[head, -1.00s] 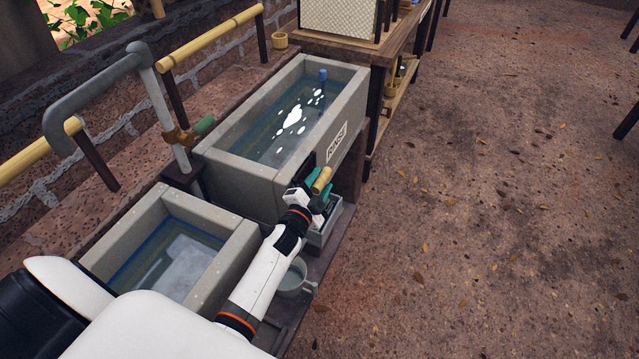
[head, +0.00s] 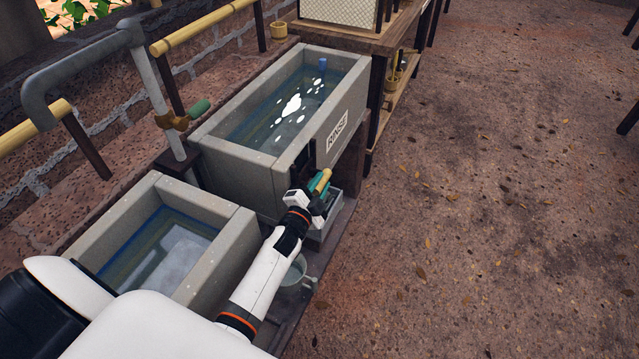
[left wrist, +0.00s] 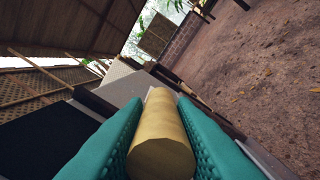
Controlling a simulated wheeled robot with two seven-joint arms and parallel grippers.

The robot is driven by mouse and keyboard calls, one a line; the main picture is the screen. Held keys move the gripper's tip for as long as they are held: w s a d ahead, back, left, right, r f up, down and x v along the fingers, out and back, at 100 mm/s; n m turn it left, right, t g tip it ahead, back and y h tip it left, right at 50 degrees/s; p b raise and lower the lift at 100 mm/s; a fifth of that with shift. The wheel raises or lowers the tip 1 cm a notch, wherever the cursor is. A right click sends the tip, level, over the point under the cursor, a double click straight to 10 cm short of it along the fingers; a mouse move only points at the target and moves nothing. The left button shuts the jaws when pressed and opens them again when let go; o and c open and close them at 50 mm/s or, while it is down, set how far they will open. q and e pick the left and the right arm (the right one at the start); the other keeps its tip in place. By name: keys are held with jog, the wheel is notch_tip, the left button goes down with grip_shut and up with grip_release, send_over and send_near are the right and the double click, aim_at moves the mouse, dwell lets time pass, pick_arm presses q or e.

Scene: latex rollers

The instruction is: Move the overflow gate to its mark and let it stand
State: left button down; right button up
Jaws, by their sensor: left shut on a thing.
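My left gripper (head: 319,187) is shut on a yellow cylindrical handle at the near right corner of the grey tank labelled RINSE (head: 337,131). I take this handle to be part of the overflow gate (head: 321,180). In the left wrist view the handle (left wrist: 162,140) lies between the two green finger pads (left wrist: 160,135), its round end toward the camera. The rest of the gate is hidden or cannot be told from the dark parts beside the tank. I cannot make out the mark. My right gripper is not in view.
A smaller grey basin with water (head: 235,250) stands nearer. A grey tray (head: 326,234) is below my gripper, and a pale cup (head: 296,272) stands beside my forearm. Open dirt floor (head: 480,200) lies at right.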

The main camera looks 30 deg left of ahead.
pick_arm(q)
jog(key=shift+s+f, duration=0.1)
jog(key=shift+f, duration=0.25)
jog(key=c, duration=1.3)
grip_release()
jog(key=shift+o, duration=0.5)
jog(key=s, duration=1.2)
jog(key=shift+d, duration=0.35)
jog(key=shift+w, duration=0.1)
